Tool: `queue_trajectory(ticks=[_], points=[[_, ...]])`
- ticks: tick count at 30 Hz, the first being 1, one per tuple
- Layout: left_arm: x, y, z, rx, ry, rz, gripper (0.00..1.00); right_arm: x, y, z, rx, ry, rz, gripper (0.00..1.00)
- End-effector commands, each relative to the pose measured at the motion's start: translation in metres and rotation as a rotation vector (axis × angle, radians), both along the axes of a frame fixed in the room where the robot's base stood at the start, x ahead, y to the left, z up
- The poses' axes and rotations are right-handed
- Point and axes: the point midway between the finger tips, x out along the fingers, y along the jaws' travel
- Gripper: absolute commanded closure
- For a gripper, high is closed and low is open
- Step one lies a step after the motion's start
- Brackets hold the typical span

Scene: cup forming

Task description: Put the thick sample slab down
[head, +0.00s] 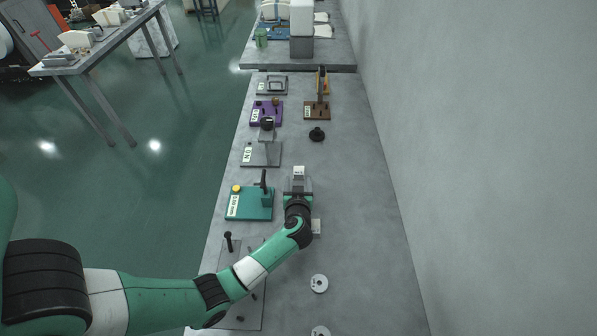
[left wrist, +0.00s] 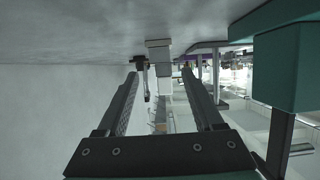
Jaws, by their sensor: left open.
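A small pale block (head: 299,171), which looks like the thick sample slab, sits on the grey bench just beyond the tips of my left gripper (head: 298,183). In the left wrist view, the pale block (left wrist: 158,52) stands against the bench surface, which fills the top of that view. There it shows ahead of the gap between the two fingers of my left gripper (left wrist: 158,78). The fingers are apart, and nothing is clamped between them. Whether a fingertip still touches the block I cannot tell. My right gripper is not in view.
A teal fixture (head: 248,204) with a black upright post stands left of the gripper. A grey plate (head: 262,154), a purple fixture (head: 266,112), a brown fixture (head: 317,111) and a black knob (head: 317,134) lie farther along. A white disc (head: 319,284) lies nearer. Bench room is clear on the right.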

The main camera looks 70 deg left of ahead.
Motion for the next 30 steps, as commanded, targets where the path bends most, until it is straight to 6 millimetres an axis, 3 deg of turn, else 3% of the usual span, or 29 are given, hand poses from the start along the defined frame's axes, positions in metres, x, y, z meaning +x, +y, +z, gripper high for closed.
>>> queue_trajectory(ticks=[1,9,24,26,28,29,30], points=[[-0.005,-0.012,0.013,0.001,0.003,-0.006,0.31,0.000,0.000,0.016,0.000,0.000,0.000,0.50],[-0.026,-0.055,0.029,0.000,0.000,-0.001,0.31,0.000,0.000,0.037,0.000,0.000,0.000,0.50],[-0.026,-0.061,0.033,0.008,-0.017,-0.003,0.31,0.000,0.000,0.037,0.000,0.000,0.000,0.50],[-0.017,-0.061,0.048,0.028,-0.067,-0.013,0.31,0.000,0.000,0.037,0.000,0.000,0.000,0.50],[0.003,-0.061,0.082,0.078,-0.183,-0.044,0.31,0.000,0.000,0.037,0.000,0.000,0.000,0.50],[0.014,-0.062,0.104,0.107,-0.253,-0.063,0.31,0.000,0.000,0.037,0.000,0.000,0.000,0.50],[0.028,-0.066,0.138,0.153,-0.361,-0.096,0.31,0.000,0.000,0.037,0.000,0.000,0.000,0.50]])
